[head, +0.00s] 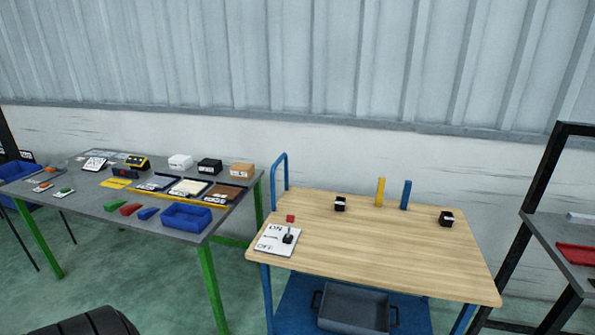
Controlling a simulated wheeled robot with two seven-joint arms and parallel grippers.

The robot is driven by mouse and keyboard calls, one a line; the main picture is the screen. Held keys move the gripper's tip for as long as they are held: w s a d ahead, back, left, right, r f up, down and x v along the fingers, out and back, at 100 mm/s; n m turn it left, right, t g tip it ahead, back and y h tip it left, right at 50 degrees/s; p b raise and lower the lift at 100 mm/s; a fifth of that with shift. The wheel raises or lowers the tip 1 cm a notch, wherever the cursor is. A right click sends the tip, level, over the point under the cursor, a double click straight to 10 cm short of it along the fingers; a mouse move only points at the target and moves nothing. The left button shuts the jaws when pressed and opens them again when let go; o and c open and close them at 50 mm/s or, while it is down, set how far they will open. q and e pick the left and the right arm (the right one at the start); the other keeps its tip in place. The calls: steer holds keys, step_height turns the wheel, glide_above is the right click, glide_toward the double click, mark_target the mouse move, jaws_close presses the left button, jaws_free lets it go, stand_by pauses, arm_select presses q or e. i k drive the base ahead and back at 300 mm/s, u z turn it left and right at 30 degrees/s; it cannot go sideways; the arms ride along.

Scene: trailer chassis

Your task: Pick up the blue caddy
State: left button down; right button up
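A blue open-topped caddy (187,217) sits near the front right corner of the grey table (100,207) with green legs. It looks upright and empty. Another blue container (18,170) shows at the far left edge, partly cut off, and I cannot tell whether it is the same kind. Neither of my grippers is in view.
A wooden-topped cart (370,255) with a blue frame stands right of the table, with a switch board (277,239) on it. A grey bin (353,308) is on its lower shelf. A tyre (85,322) is at bottom left. A black-framed rack (540,240) stands right.

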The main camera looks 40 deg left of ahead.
mark_target(185, 217)
steer(key=u, duration=3.45)
steer(key=i, duration=0.75)
steer(key=z, duration=2.7)
